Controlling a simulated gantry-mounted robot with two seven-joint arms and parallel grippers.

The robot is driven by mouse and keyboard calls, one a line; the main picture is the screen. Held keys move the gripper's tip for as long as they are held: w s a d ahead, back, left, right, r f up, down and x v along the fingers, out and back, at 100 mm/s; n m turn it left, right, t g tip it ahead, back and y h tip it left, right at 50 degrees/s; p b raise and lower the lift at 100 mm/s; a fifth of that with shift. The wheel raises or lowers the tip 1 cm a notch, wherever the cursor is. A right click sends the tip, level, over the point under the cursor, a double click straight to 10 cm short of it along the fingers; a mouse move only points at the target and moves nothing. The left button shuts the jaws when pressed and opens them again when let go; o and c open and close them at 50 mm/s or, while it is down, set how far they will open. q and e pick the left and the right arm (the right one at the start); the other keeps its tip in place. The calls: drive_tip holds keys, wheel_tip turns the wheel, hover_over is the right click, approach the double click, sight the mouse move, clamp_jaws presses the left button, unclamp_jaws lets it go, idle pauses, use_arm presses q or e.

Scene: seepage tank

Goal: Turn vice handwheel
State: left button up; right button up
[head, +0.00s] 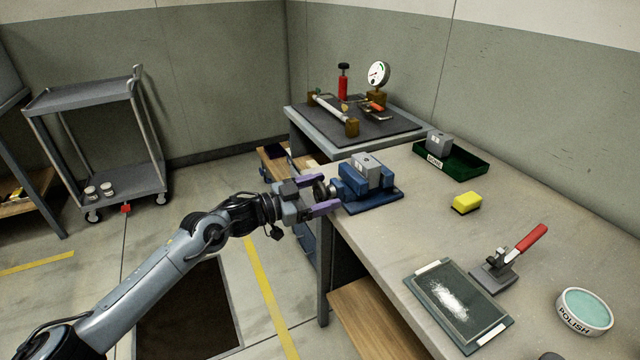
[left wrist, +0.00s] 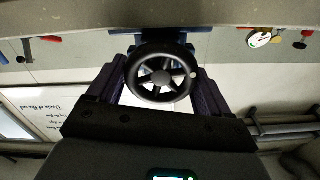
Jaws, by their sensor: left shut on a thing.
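The blue vice (head: 352,186) sits on a blue base plate at the left edge of the bench, with a grey block (head: 367,165) in its jaws. Its black spoked handwheel (head: 320,190) points left, past the bench edge; in the left wrist view the handwheel (left wrist: 161,76) is seen face-on, with a pale knob on its right rim. My left gripper (head: 325,195), with purple fingers, is shut on the handwheel, one finger on each side of its rim. It also shows in the left wrist view (left wrist: 162,90). My right gripper is not in view.
The bench (head: 420,240) holds a green tray (head: 465,165) with a grey block, a yellow sponge (head: 466,202), a red-handled clamp (head: 500,270), a dark plate (head: 458,308) and a polish tin (head: 585,312). A gauge (head: 378,74) stands on the back table. The floor left of the bench has free room.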

use_arm(q)
drive_tip(key=m+p, duration=0.2)
drive_tip(key=shift+s+m, duration=0.1)
drive_tip(key=shift+m, duration=0.3)
drive_tip(key=shift+d+m+p, duration=0.1)
drive_tip(key=shift+m+p, duration=0.3)
drive_tip(key=shift+m, duration=0.4)
drive_tip(key=shift+f, duration=0.1)
drive_tip(key=o, duration=1)
drive_tip(key=shift+c, duration=0.2)
